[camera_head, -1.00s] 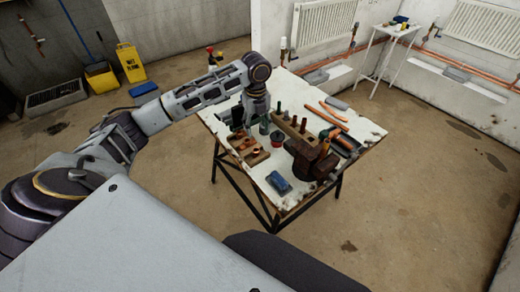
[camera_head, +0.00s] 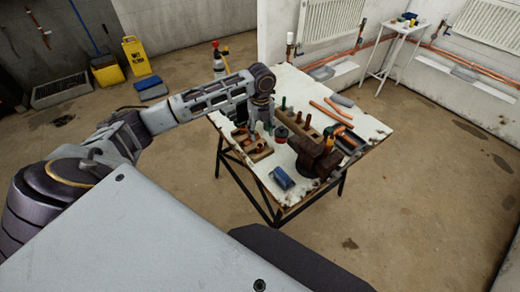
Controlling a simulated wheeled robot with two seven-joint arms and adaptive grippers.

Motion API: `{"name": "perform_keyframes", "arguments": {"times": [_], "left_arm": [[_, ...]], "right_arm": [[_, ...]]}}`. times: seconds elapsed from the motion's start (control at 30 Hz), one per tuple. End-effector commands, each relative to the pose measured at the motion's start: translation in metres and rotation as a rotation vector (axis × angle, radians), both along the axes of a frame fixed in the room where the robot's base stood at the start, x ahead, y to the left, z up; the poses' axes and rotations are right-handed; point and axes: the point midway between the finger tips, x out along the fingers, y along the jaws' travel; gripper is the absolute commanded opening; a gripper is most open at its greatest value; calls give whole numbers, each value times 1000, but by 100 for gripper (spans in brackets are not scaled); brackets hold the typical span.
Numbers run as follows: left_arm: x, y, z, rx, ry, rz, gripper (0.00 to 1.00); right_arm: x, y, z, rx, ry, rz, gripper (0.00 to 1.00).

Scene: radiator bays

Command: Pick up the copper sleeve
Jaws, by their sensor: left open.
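Small copper-coloured pieces (camera_head: 261,147) sit in a wooden tray (camera_head: 262,156) at the near left of the white-topped workbench (camera_head: 316,186). They are too small to tell which one is the copper sleeve. My left arm reaches in from the left, and its gripper (camera_head: 256,132) points down over the left part of the bench, just behind the tray. It is open, with its fingertips partly lost against the clutter. I see nothing held in it. My right gripper is not in view.
A wooden rack (camera_head: 302,128) holds upright pegs behind the tray. A brown vise (camera_head: 317,158) stands at the right, with a blue object (camera_head: 282,178) near the front edge.

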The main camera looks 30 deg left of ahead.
Motion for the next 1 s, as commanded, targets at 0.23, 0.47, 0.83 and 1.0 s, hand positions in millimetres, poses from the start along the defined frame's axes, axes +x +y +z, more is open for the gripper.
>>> {"name": "perform_keyframes", "arguments": {"times": [0.23, 0.47, 0.83, 1.0], "left_arm": [[0, 0, -27, 0, 1, 0, 52], [0, 0, -32, 0, 0, 0, 52], [0, 1, -38, -1, 1, 0, 52], [-1, 2, -55, -1, 3, 1, 52]], "right_arm": [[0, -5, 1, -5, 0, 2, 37], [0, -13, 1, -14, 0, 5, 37], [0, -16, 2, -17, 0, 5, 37], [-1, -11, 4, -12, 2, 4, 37]]}}
